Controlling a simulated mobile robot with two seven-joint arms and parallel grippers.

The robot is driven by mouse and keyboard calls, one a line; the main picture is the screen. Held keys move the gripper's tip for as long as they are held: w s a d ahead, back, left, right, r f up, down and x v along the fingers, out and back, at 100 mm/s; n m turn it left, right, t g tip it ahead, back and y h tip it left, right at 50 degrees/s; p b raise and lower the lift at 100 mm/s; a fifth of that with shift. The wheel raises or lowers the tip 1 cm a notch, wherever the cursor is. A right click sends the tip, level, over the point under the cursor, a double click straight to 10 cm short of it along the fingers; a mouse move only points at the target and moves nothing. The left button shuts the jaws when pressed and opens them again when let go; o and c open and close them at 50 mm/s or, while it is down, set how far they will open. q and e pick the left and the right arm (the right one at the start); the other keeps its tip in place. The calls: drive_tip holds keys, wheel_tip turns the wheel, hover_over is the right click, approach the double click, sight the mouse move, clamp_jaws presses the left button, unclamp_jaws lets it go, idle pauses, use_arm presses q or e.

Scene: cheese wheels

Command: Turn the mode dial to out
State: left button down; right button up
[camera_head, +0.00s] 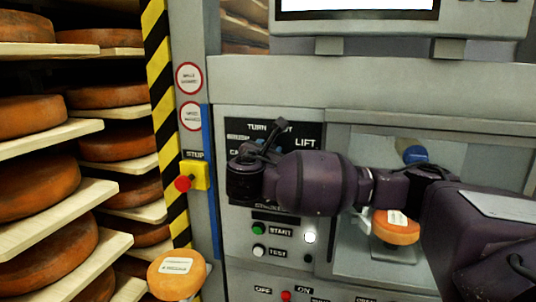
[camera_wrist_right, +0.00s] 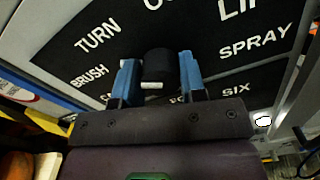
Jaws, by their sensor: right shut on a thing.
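The mode dial (camera_wrist_right: 158,66) is a black round knob on a black label panel in the right wrist view. A small white mark shows on its near side; which label it points to I cannot tell. My right gripper (camera_wrist_right: 157,74) has its two blue fingers on either side of the knob and is shut on it. The labels TURN, BRUSH, LIFT, SPRAY and SIX are readable around it; the top one is cut off. In the head view my right gripper (camera_head: 246,170) covers the dial and much of the label panel (camera_head: 308,132). My left gripper is not in view.
Below the dial are a green START button (camera_head: 257,229) and a white TEST button (camera_head: 258,251). A red stop button (camera_head: 183,183) on a yellow box is at the left. Shelves of cheese wheels (camera_head: 37,187) stand further left. A cheese (camera_head: 395,227) sits inside the machine bay.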

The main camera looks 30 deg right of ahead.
drive_tip(key=m, duration=0.1)
drive_tip(key=m+b, duration=0.1)
drive_tip(key=m, duration=0.1)
drive_tip(key=shift+f+b, duration=0.25)
drive_tip(key=shift+b, duration=0.05)
drive_tip(key=m+b, duration=0.1)
drive_tip(key=m, duration=0.4)
drive_tip(key=m+b, duration=0.1)
drive_tip(key=m, duration=0.5)
drive_tip(key=shift+m, duration=1)
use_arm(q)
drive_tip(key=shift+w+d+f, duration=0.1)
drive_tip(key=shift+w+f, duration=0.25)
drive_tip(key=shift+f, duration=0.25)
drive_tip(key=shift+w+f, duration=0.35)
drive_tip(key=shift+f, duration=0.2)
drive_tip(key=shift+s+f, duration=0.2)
use_arm(e)
drive_tip(key=shift+m, duration=0.3)
drive_tip(key=o, duration=0.9)
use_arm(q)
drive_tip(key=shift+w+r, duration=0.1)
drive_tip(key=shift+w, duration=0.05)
use_arm(e)
drive_tip(key=shift+r, duration=0.1)
